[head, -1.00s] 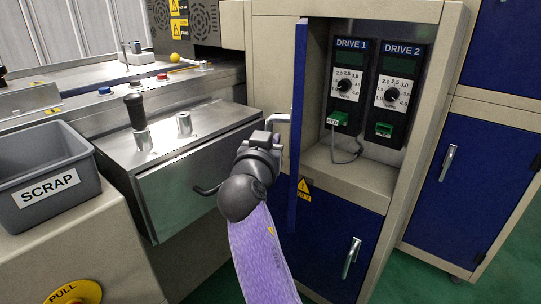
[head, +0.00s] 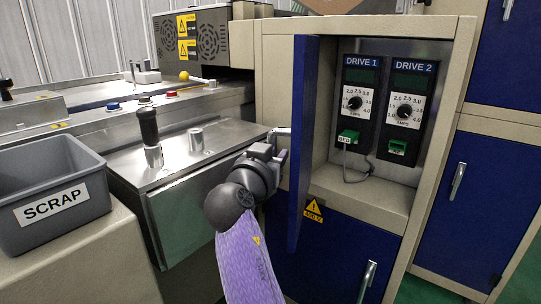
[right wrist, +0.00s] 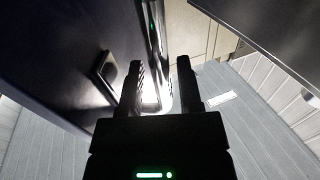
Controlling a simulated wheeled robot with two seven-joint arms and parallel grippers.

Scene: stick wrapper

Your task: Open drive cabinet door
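The blue drive cabinet door (head: 301,170) stands swung outward at the left side of the upper opening, seen nearly edge-on in the head view. The open cabinet shows the DRIVE 1 unit (head: 357,105) and the DRIVE 2 unit (head: 407,108). A metal door handle (head: 282,131) shows on the door's outer side. My right gripper (head: 278,153) is just left of the door, close below the handle. In the right wrist view its two fingers (right wrist: 161,88) are apart, with a bright patch between them. Whether they touch the handle is unclear. My left gripper is not in view.
A grey SCRAP bin (head: 50,208) stands at the left. A metal machine box with a black lever (head: 149,135) is left of my right arm. The lower blue cabinet door (head: 340,255) is closed, and another blue cabinet (head: 475,195) stands right. Green floor lies between.

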